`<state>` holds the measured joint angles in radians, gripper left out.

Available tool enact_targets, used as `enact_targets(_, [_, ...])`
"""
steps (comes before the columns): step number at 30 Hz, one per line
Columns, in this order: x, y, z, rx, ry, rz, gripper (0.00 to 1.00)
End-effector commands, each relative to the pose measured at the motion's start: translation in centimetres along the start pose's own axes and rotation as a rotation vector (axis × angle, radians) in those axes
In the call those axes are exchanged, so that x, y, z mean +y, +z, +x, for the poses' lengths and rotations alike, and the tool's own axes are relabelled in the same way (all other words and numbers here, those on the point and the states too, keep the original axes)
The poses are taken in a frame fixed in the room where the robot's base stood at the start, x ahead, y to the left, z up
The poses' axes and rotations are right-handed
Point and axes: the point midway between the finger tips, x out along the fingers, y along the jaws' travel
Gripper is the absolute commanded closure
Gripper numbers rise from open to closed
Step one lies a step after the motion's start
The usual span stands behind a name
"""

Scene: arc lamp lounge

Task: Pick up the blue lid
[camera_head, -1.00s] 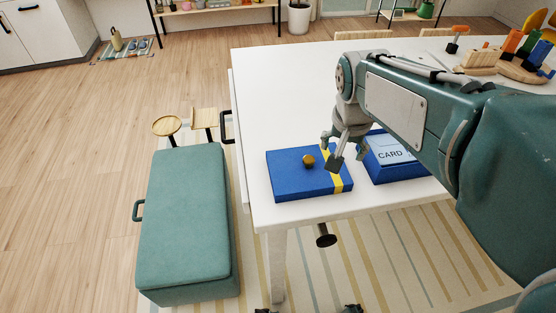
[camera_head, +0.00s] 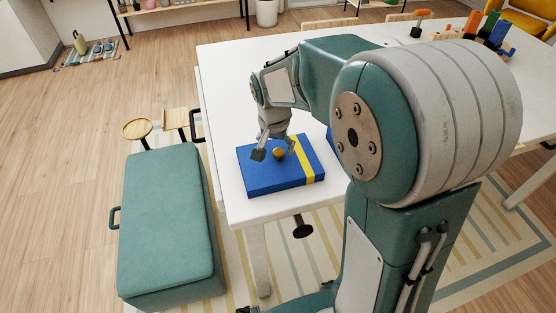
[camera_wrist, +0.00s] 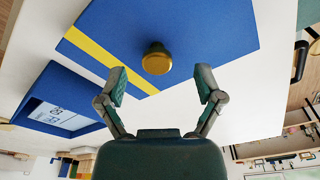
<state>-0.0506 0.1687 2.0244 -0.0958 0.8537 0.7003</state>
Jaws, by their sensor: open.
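The blue lid (camera_head: 262,177) lies flat on the white table near its front left corner. It has a yellow stripe and a round gold knob (camera_head: 279,153) on top. In the wrist view the lid (camera_wrist: 205,35) fills the upper middle, with the knob (camera_wrist: 156,58) just beyond and between the fingertips. My gripper (camera_head: 273,152) is open above the lid, its fingers on either side of the knob and not closed on it. In the wrist view my gripper (camera_wrist: 160,82) shows both fingers spread and empty. Whether a fingertip touches the lid cannot be told.
A blue card box (camera_wrist: 62,100) stands beside the lid, mostly hidden by my arm in the head view. The white table (camera_head: 232,110) is clear behind the lid. Colourful toys (camera_head: 490,30) stand at the far right. A teal bench (camera_head: 168,220) is left of the table.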

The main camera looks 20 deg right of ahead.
Motion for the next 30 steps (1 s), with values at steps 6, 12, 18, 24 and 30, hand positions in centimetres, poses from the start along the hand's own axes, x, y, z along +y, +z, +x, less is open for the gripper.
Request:
enact_targets(6, [0.3,-0.6,3.2,-0.002,0.001,-0.001,0.15])
enact_targets(12, [0.2,-0.7,3.9,0.0,0.0,0.0,0.15])
enact_targets(18, [0.2,-0.6,3.8,0.0,0.0,-0.001,0.55])
enact_targets(24, [0.2,-0.6,3.8,0.0,0.0,-0.001,1.0])
enact_targets(30, [0.2,-0.6,3.8,-0.001,0.0,-0.001,1.0])
